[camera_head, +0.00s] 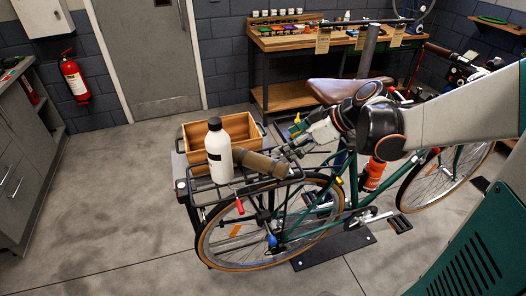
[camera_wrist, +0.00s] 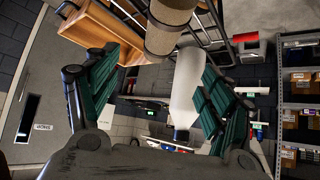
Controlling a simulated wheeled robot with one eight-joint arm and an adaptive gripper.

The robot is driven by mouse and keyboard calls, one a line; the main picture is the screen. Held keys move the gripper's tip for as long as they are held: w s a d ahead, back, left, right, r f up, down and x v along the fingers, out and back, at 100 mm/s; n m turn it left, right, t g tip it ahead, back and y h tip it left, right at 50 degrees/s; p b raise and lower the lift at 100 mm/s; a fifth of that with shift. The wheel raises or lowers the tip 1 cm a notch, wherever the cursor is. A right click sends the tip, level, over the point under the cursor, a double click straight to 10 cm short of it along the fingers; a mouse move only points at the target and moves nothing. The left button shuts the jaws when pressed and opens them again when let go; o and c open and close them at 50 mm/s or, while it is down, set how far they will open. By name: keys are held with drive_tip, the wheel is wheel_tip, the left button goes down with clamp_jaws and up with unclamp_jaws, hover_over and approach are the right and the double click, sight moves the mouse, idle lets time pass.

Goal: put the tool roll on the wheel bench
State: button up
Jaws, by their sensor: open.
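A brown cylinder that looks like the tool roll (camera_head: 264,164) lies on the rear rack of the green bicycle, just right of a white bottle (camera_head: 219,158). The roll also shows at the top of the wrist view (camera_wrist: 169,28). My gripper (camera_head: 287,152) is over the rack at the roll's right end; its green-padded fingers (camera_wrist: 157,75) are spread wide. I cannot tell whether they touch the roll. A wooden workbench (camera_head: 330,41) stands at the back; I cannot tell whether it is the wheel bench.
A wooden crate (camera_head: 196,136) sits behind the bottle on the rack (camera_head: 205,193). The bicycle saddle (camera_head: 335,88) and frame stand close to my arm. Small tools and bottles crowd the workbench's back. A fire extinguisher (camera_head: 75,80) hangs on the left wall. Floor at left is clear.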

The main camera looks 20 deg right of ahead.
sight(264, 158)
drive_tip(key=shift+w+a+f, duration=0.15)
drive_tip(key=shift+a+f, duration=0.1)
drive_tip(key=shift+f, duration=0.1)
drive_tip(key=b+x, duration=0.2)
drive_tip(key=x, duration=0.5)
drive_tip(key=shift+w+a+f, duration=0.2)
drive_tip(key=shift+f, duration=0.05)
drive_tip(key=b+x, duration=0.1)
drive_tip(key=x, duration=0.1)
drive_tip(key=b+x, duration=0.1)
drive_tip(key=x, duration=0.2)
drive_tip(key=shift+s+d+f, duration=0.15)
drive_tip(key=shift+f, duration=0.15)
drive_tip(key=shift+r, duration=0.1)
drive_tip(key=c, duration=1.5)
drive_tip(key=shift+c, duration=0.2)
